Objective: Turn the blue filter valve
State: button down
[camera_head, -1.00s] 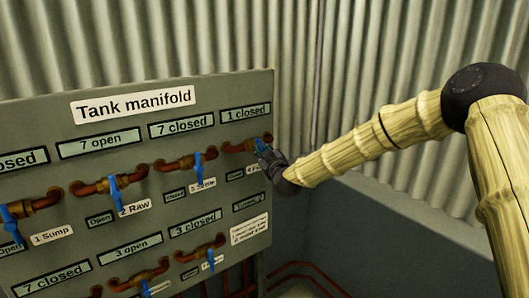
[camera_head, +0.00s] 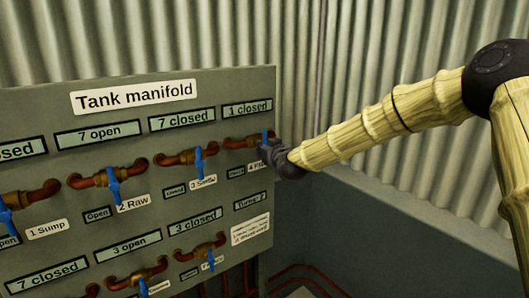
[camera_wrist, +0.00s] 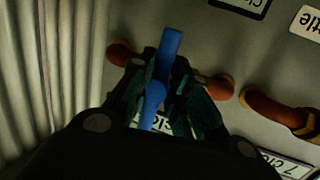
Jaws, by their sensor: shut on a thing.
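The blue valve handle at the top right of the panel shows in the wrist view (camera_wrist: 171,45), between the two dark fingers of my gripper (camera_wrist: 162,85). In the head view my gripper (camera_head: 272,153) is at this rightmost upper valve and hides most of the handle. The gripper is shut on the handle. The display above this valve (camera_head: 248,109) reads "1 closed". The label below is partly hidden by the gripper. The valve's copper pipe (camera_head: 236,142) shows to the left of the gripper.
The panel (camera_head: 215,85) is titled "Tank manifold". Several other blue-handled valves stand close by, among them 3 (camera_head: 199,162) and 2 Raw (camera_head: 114,187). A corrugated wall (camera_head: 230,35) is behind. Red pipes (camera_head: 300,272) run low at the right.

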jog(key=shift+w+d+r, duration=0.15)
jog(key=shift+d+r, duration=0.1)
jog(key=c, duration=1.7)
grip_release()
jog(key=shift+o, duration=1.3)
jog(key=shift+d+f, duration=0.1)
jog(key=shift+d, duration=0.1)
jog(key=shift+a, duration=0.3)
jog(key=v, duration=1.2)
jog(key=s+d+b, duration=0.1)
jog(key=s+d, duration=0.3)
jog(key=s, duration=0.2)
jog(key=shift+s+d, duration=0.3)
jog(key=shift+d, duration=0.1)
